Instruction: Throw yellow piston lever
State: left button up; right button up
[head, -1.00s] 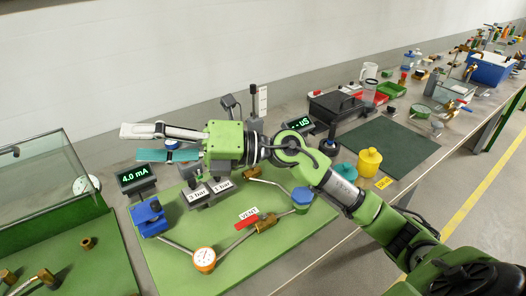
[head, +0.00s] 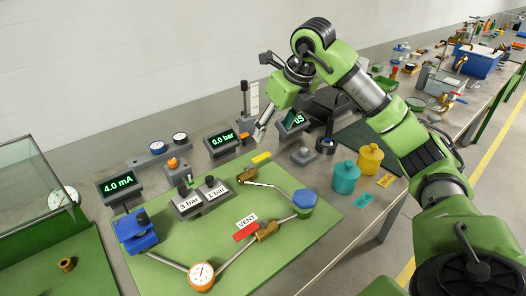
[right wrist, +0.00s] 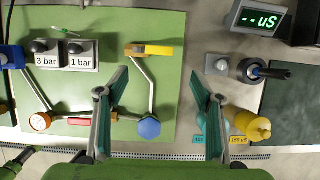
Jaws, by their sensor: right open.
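The yellow lever (head: 262,158) sits on a brass valve (head: 247,175) near the back right of the green board. In the right wrist view the yellow lever (right wrist: 158,50) points right from the valve body (right wrist: 134,50). My right gripper (head: 263,128) appears just behind and above the lever in the head view, pointing down. In the right wrist view my right gripper (right wrist: 158,74) is open and empty, its two teal pads wide apart. The lever lies beyond the fingertips, between them in the picture, with no contact visible.
A red VENT lever (head: 246,232), a blue cap (head: 304,199) and a dial gauge (head: 202,275) share the board. A 0.0 bar display (head: 222,140) stands behind it. Teal (head: 346,178) and yellow (head: 369,158) bottles stand right. A glass case is at left.

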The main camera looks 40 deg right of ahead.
aim_at(262, 156)
jog(key=p+x, duration=0.1)
jog(key=x, duration=1)
jog(key=shift+f, duration=0.2)
jog(key=c, duration=1.6)
